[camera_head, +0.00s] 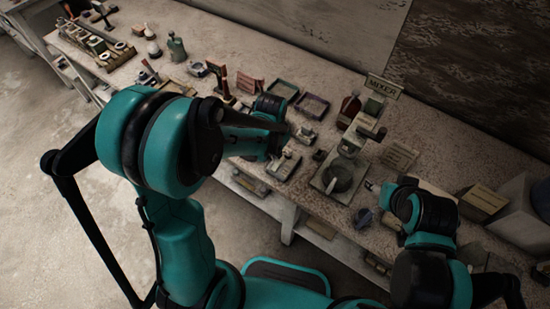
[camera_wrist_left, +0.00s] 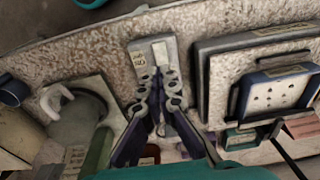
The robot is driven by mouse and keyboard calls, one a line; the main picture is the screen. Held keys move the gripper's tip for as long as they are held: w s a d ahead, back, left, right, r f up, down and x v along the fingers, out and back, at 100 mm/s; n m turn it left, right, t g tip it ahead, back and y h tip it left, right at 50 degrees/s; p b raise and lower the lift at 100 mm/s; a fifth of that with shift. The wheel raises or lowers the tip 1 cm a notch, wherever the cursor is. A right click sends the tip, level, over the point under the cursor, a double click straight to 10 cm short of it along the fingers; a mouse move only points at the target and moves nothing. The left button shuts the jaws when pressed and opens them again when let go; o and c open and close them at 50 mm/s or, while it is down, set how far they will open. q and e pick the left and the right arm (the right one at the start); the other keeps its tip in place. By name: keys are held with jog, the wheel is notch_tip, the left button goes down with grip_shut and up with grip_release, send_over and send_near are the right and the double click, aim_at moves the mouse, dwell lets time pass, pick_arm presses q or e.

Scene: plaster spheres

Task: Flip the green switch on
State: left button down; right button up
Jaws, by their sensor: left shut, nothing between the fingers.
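A small pale switch plate (camera_wrist_left: 153,56) with a white label that seems to read ON lies on the worktop in the left wrist view. My left gripper (camera_wrist_left: 161,78) is shut and empty, with its fingertips over the label end of the plate. I cannot tell whether they touch it. The fingers cover part of the plate; no green lever shows clearly. In the head view my left arm reaches over the bench and hides much of its own gripper. My right gripper (camera_head: 371,186) is by the mixer; its fingers are too small to read.
The mixer (camera_head: 348,146) stands right of my left gripper, with its pot (camera_wrist_left: 78,118) at left in the wrist view.

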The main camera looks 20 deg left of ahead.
aim_at(276, 165)
pick_arm(q)
notch_tip(276, 165, up, 8)
jog(key=p, duration=0.2)
jog(key=shift+s+a+r, duration=0.15)
jog(key=shift+s, duration=0.1)
jog(key=b, duration=0.2)
jog(key=s+b, duration=0.1)
jog(key=b, duration=0.1)
jog(key=shift+a+r+t, duration=0.2)
jog(key=shift+a+t, duration=0.1)
jog(key=shift+t, duration=0.1)
jog(key=f+b, duration=0.1)
jog(key=f, duration=0.3)
jog(key=w+f+b, duration=0.1)
jog(key=f+b, duration=0.1)
jog(key=f, duration=0.3)
jog(key=w+d+f+b, duration=0.1)
jog(key=f+b, duration=0.1)
jog(key=f, duration=0.2)
jog(key=shift+w+f, duration=0.25)
jog(key=shift+f, duration=0.15)
